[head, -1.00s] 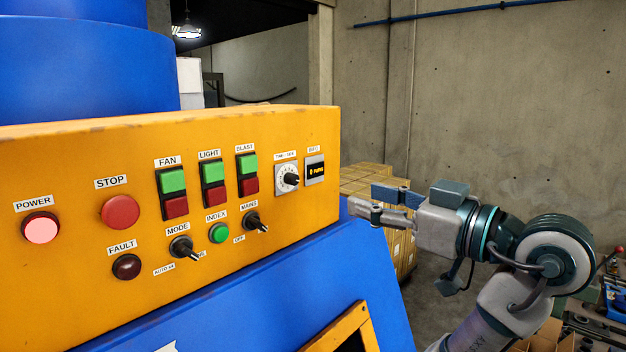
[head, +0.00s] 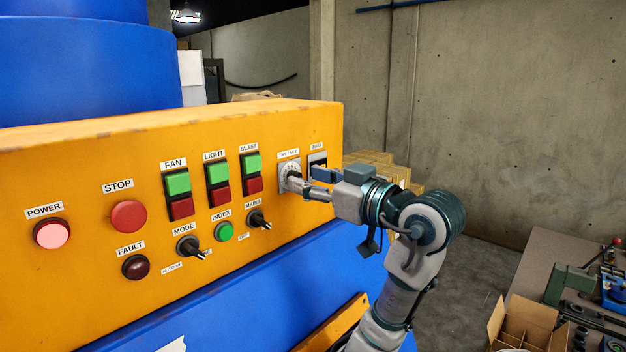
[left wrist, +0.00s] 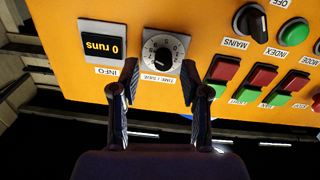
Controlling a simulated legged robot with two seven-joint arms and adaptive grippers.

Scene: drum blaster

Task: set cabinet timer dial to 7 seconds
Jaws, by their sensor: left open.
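The timer dial (head: 287,167) is a white round scale with a black knob, on a grey plate near the right end of the orange panel. My left gripper (head: 303,178) is in front of it and partly covers the dial and the info display (head: 317,160) in the head view. In the left wrist view the dial (left wrist: 162,55) appears upside down, beyond and between the two open fingers of the gripper (left wrist: 156,90). The fingers look empty, and I see no contact with the knob. My right gripper is not in view.
The mains switch (head: 259,219) and the red blast button (head: 252,186) sit close to the dial. A cardboard box (head: 527,325) and a workbench (head: 560,250) are at the right.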

